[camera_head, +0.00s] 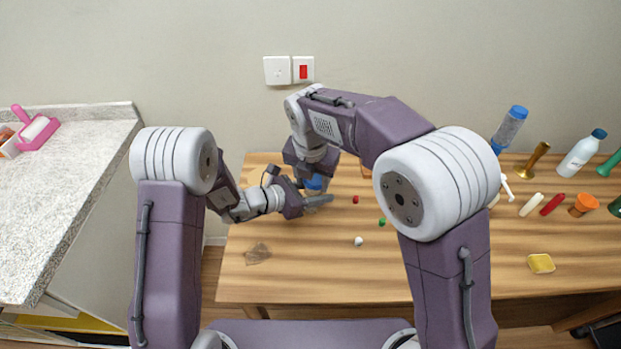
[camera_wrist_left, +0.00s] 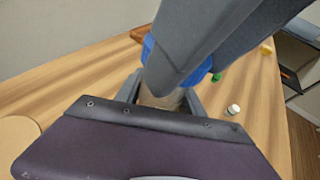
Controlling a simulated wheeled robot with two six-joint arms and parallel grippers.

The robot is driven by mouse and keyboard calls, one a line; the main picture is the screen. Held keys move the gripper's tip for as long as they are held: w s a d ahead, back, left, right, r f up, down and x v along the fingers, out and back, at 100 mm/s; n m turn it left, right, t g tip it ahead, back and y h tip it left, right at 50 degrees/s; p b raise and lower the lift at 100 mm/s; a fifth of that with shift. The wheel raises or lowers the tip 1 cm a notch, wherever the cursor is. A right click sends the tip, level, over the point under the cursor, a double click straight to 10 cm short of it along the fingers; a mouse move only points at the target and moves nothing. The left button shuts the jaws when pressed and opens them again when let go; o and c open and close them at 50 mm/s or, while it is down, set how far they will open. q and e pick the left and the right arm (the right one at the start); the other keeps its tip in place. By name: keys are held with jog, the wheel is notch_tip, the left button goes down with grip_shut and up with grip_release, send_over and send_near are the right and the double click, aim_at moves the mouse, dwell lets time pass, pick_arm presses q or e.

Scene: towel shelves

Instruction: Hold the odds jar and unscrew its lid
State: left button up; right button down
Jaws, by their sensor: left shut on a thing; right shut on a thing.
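The odds jar stands on the wooden table (camera_head: 285,285), mostly hidden by my grippers. Its blue lid (camera_head: 314,183) shows between them, and the lid is also seen in the left wrist view (camera_wrist_left: 148,46). A beige strip of the jar's body (camera_wrist_left: 160,98) shows below the lid. My left gripper (camera_head: 316,200) comes in from the left, low, and is shut around the jar's body. My right gripper (camera_head: 313,177) comes down from above and is shut on the lid. Whether the lid has turned on the jar cannot be told.
Small loose items lie right of the jar: a red piece (camera_head: 355,199), a green piece (camera_head: 382,222) and a white piece (camera_head: 359,241). A clear crumpled thing (camera_head: 257,254) lies front left, a yellow block (camera_head: 540,263) front right. Several bottles and tubes stand or lie far right.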

jog(key=shift+s+d+f+n+y, duration=0.15)
jog(key=shift+d+n, duration=0.1)
jog(key=shift+n, duration=0.5)
jog(key=shift+s+d+f+n+y, duration=0.15)
jog(key=shift+d+n, duration=0.1)
jog(key=shift+n, duration=0.5)
jog(key=shift+w, duration=0.1)
jog(key=n, duration=0.3)
jog(key=shift+d+y, duration=0.3)
jog(key=shift+y, duration=0.1)
jog(key=c, duration=0.6)
grip_release()
jog(key=shift+a, duration=0.1)
jog(key=shift+w+a+r, duration=0.1)
jog(key=shift+a+r, duration=0.1)
jog(key=shift+a, duration=0.05)
jog(key=m, duration=0.1)
jog(key=a+m, duration=0.1)
jog(key=m, duration=0.1)
jog(key=shift+r+h, duration=0.1)
jog(key=shift+h, duration=0.2)
